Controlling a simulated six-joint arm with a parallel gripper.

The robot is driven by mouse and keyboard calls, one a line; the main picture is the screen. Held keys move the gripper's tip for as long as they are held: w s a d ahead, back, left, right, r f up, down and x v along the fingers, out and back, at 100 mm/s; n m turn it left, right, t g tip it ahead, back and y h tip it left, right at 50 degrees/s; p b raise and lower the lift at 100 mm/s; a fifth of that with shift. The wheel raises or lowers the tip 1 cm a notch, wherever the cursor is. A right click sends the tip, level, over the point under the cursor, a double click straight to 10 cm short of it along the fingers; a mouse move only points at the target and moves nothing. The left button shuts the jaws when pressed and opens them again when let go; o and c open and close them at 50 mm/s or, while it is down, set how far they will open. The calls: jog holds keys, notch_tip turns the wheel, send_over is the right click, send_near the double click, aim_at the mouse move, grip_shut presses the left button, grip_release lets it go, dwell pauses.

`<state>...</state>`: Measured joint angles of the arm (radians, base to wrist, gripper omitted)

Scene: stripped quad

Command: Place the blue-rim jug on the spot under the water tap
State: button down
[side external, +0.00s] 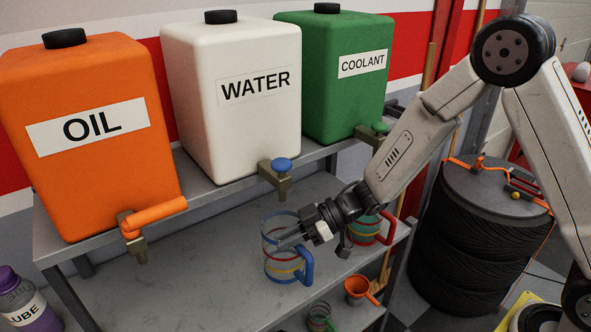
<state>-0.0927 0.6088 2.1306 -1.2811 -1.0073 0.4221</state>
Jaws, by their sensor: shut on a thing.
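The blue-rim jug (284,268) is clear with coloured bands and a blue handle. It is upright over the grey lower shelf, below and slightly in front of the water tap (279,174) with its blue knob. My gripper (293,238) is shut on the jug near its upper part, coming from the right. The white container labelled WATER (231,130) stands on the upper shelf behind. I cannot tell whether the jug's base touches the shelf. The spot under the tap is not clearly visible.
A red-rim jug (367,229) stands just right, partly behind my gripper. The oil tap (139,251) with its orange lever hangs at left; the coolant tap (374,136) is at right. An orange funnel (359,290) is lower right. The lower shelf (175,275) is clear at left.

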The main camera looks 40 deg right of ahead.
aim_at(288, 279)
jog(key=shift+f, duration=0.7)
jog(key=shift+f, duration=1.75)
jog(key=c, duration=0.7)
grip_release()
jog(key=shift+o, duration=0.2)
jog(key=v, duration=1.2)
jog(key=shift+w, duration=0.1)
